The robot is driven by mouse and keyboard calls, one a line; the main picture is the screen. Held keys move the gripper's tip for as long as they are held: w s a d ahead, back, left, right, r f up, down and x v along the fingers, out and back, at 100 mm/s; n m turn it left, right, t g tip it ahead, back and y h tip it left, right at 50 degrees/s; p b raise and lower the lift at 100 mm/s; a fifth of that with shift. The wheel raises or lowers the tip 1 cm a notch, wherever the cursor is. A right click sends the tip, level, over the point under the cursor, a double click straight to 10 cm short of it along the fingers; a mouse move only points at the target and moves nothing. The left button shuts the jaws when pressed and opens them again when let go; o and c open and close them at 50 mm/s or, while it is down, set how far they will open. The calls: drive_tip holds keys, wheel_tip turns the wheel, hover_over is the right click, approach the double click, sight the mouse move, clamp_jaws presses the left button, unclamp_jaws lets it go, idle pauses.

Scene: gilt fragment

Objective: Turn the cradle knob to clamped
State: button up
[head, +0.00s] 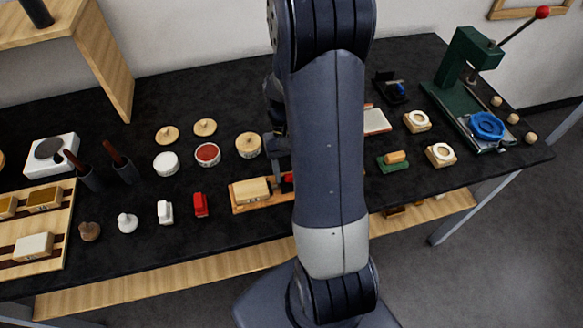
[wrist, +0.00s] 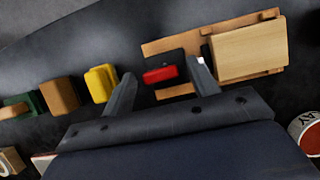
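The cradle is a light wooden base (head: 240,209) near the table's front edge. It also shows in the wrist view (wrist: 165,46). A pale wooden block (head: 251,190) sits on its left part in the head view; the block fills the right side in the wrist view (wrist: 250,53). The red knob (wrist: 160,74) sits on a dark mount beside the block. In the head view the knob (head: 288,178) is partly hidden by my arm. My gripper (wrist: 162,85) is open, its fingers on either side of the knob with gaps visible. Any knob markings are not readable.
Red (head: 200,205) and white (head: 165,211) small blocks stand left of the cradle. Round tins, one with red content (head: 207,154), stand behind. A green press (head: 465,70) stands far right.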

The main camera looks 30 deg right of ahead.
drive_tip(key=v, duration=1)
drive_tip(key=shift+w+r+b, duration=0.2)
drive_tip(key=shift+r+b, duration=0.15)
drive_tip(key=x, duration=1.1)
drive_tip(key=shift+p, duration=0.35)
drive_tip(key=shift+r, duration=0.1)
